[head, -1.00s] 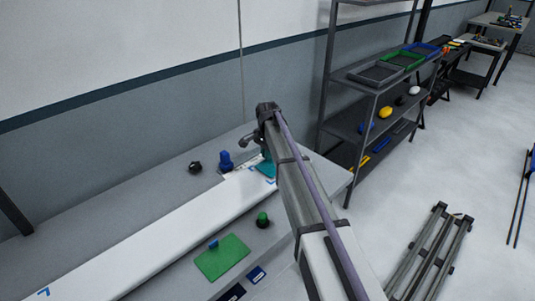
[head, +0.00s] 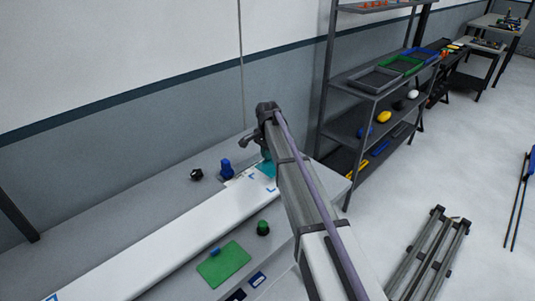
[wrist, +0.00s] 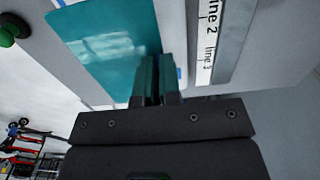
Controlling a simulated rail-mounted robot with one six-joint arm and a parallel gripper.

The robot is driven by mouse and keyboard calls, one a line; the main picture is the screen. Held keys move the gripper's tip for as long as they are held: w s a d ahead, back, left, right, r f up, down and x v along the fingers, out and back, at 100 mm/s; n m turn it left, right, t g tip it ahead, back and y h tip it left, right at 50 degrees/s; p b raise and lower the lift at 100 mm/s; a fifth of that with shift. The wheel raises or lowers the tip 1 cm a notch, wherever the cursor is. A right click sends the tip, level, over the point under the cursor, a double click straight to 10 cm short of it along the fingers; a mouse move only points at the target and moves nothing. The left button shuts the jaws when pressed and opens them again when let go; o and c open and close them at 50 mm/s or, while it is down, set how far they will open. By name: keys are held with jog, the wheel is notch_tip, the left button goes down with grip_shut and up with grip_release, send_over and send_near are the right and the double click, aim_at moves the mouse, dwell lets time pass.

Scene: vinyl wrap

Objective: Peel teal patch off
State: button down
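The teal patch (wrist: 110,45) fills much of the upper left of the wrist view as a glossy sheet. It lies over the far end of the long white panel (head: 170,240), and in the head view a small part of the patch (head: 266,168) shows beside my arm. My gripper (wrist: 160,62) is at the patch's edge, its two dark fingers nearly together with a thin gap. They appear shut on the patch's edge; the pinch itself is hard to see. Blue corner marks (head: 270,189) show on the white surface by the patch. My arm hides part of that end.
A blue object (head: 225,168) and a black knob (head: 197,175) stand behind the panel. A green-topped knob (head: 263,228) and a green mat (head: 223,263) are in front. A shelf rack (head: 350,110) stands beyond the bench. Line labels (wrist: 209,40) lie right of the patch.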

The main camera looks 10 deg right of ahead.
jog(key=shift+r+p, duration=1.55)
jog(key=shift+r, duration=0.25)
